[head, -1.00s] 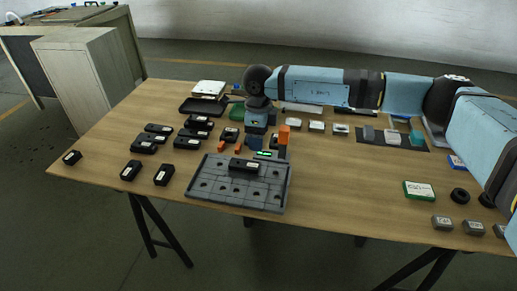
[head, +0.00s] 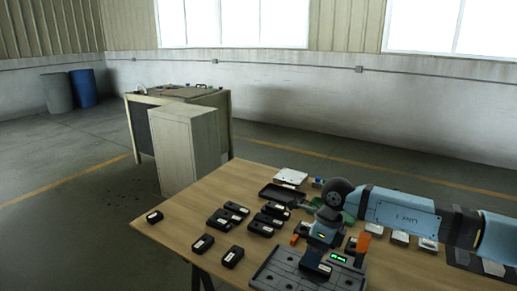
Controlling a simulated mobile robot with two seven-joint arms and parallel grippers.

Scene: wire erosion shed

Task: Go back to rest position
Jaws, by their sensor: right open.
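My right arm comes in from the right edge. Its blue and dark wrist hangs over the table, and my right gripper (head: 318,247) points down, open, over the grey slotted plate (head: 275,272). A black module with a white label (head: 317,266) lies on that plate just below the gripper. A gap between them is hard to judge, and the fingertips do not show clearly. My left gripper is out of view.
Several black modules (head: 203,243) lie on the wooden table (head: 180,230) to the left. A black tray (head: 282,193) and a white item (head: 291,176) lie behind. A pale cabinet (head: 187,150) stands beyond; open floor is left.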

